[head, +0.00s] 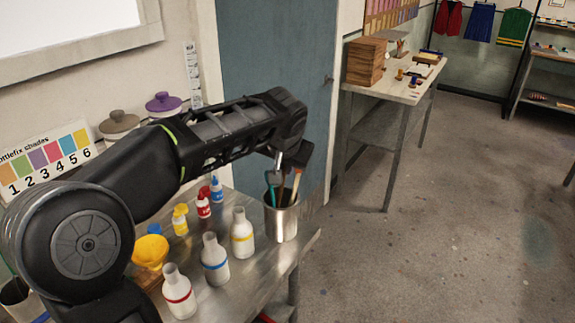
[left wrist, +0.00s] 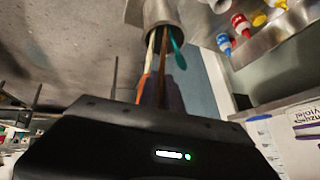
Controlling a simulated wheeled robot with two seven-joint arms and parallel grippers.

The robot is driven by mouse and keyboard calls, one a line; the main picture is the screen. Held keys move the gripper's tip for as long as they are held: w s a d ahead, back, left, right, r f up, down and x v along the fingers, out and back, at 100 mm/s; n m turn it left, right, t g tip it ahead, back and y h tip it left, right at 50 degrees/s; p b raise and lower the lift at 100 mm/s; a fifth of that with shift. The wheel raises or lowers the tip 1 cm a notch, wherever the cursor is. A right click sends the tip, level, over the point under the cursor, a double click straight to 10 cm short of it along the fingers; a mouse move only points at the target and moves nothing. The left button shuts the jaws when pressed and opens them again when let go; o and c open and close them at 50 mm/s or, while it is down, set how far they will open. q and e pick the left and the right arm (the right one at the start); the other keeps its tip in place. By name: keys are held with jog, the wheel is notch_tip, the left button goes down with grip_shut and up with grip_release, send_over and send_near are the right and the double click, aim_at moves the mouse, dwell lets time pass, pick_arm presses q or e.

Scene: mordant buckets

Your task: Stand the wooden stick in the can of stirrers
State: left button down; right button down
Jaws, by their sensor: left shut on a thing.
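The metal can of stirrers (head: 281,219) stands near the right end of the metal table; its open mouth also shows at the top of the left wrist view (left wrist: 158,12). A teal stirrer (head: 271,195) and a paler stirrer with an orange part (left wrist: 148,62) stand in it. My left gripper (head: 277,177) is over the can, pointing down. It is shut on the brown wooden stick (left wrist: 165,62), whose far end reaches into the can's mouth. Whether that end touches the bottom is hidden. My right gripper is not in view.
The table edge is close right of the can, with open floor beyond.

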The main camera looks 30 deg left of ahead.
aim_at(284, 175)
pick_arm(q)
jog(key=shift+w+a+f+b, duration=0.15)
jog(key=shift+f+b, duration=0.25)
jog(key=shift+f, duration=0.2)
jog(key=shift+w+a+f+b, duration=0.15)
jog(key=shift+f+b, duration=0.25)
jog(key=shift+f, duration=0.2)
jog(key=shift+a+f+b, duration=0.15)
jog(key=shift+f+b, duration=0.25)
jog(key=shift+f, duration=0.2)
jog(key=c, duration=1.5)
grip_release()
jog(key=shift+o, duration=0.2)
jog(key=b+v, duration=0.1)
jog(key=v, duration=0.6)
jog(key=shift+s+r, duration=0.25)
jog(key=shift+r, duration=0.1)
jog(key=shift+w+d, duration=0.1)
